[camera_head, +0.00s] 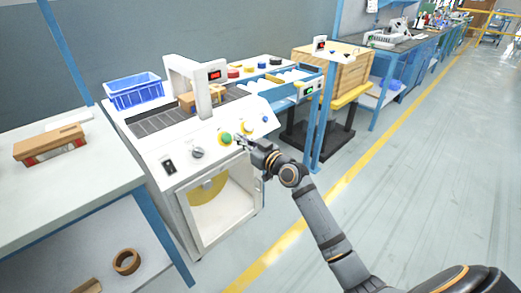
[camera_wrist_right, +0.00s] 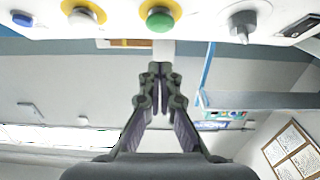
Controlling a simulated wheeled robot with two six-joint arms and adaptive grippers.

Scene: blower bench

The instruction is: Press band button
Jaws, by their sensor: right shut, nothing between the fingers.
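The white machine has a sloped front panel (camera_head: 182,148) with a green button (camera_head: 225,138) on a yellow ring, a white button (camera_head: 246,127) on a yellow ring and a blue button (camera_head: 265,119). No readable label shows which one is the band button. My right gripper (camera_head: 240,139) is shut and empty, with its fingertips close to the panel near the green and white buttons. In the right wrist view the closed fingertips (camera_wrist_right: 160,66) point toward the green button (camera_wrist_right: 160,19), with a visible gap in the picture. My left gripper is not in view.
A grey knob (camera_head: 197,152) and a black switch (camera_head: 170,167) are on the same panel. A brown box stands under the white arch (camera_head: 203,88) on the belt. A blue crate (camera_head: 134,89) is behind. A blue post (camera_head: 325,115) stands right of the machine.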

